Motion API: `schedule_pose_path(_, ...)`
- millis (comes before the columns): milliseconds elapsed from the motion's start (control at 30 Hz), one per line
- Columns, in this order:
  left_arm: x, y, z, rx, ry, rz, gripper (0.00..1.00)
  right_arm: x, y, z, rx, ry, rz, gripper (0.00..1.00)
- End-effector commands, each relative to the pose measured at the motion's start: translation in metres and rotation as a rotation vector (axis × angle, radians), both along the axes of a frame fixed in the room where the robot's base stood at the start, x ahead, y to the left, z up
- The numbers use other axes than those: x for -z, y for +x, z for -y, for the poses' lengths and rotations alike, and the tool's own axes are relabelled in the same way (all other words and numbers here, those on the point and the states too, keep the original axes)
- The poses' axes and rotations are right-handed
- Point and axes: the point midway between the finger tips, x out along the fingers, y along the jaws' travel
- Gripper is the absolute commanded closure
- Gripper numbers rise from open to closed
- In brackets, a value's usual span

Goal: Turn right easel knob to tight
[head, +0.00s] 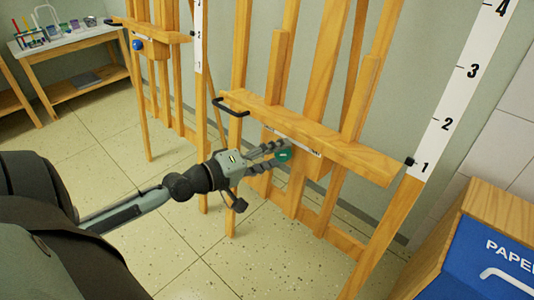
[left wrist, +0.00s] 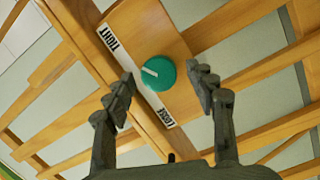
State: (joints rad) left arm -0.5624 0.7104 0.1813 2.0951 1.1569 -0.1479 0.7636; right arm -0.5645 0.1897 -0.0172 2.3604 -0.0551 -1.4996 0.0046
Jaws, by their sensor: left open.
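The right easel (head: 340,143) is wooden, with a green knob (head: 283,155) on the block below its tray. In the left wrist view the round knob (left wrist: 162,76) has a short white mark on its left part, facing the middle of a white label strip (left wrist: 134,78). The strip reads TIGHT at its upper end and LOOSE at its lower end. My left gripper (head: 271,157) is open, its fingers reaching toward the knob. In the left wrist view the knob shows between the fingertips (left wrist: 165,85), with gaps on both sides; contact is not visible. My right gripper is out of view.
A second easel (head: 155,35) with a blue knob (head: 137,45) stands to the left. A black handle (head: 230,106) sticks out from the right easel's tray. A blue-fronted paper cabinet (head: 490,262) is at lower right. A supply table (head: 68,40) stands at far left.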

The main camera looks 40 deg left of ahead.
Motion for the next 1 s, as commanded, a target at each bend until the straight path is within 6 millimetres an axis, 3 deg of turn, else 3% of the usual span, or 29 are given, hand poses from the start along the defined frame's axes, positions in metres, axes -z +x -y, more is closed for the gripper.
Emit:
schedule_pose_path(500,-0.009,-0.058,-0.016,0.002,0.003,-0.006,0.44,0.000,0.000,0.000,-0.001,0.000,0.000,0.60)
schedule_pose_path(1000,-0.013,-0.067,-0.018,0.002,0.000,-0.001,0.44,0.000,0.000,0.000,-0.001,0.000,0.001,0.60)
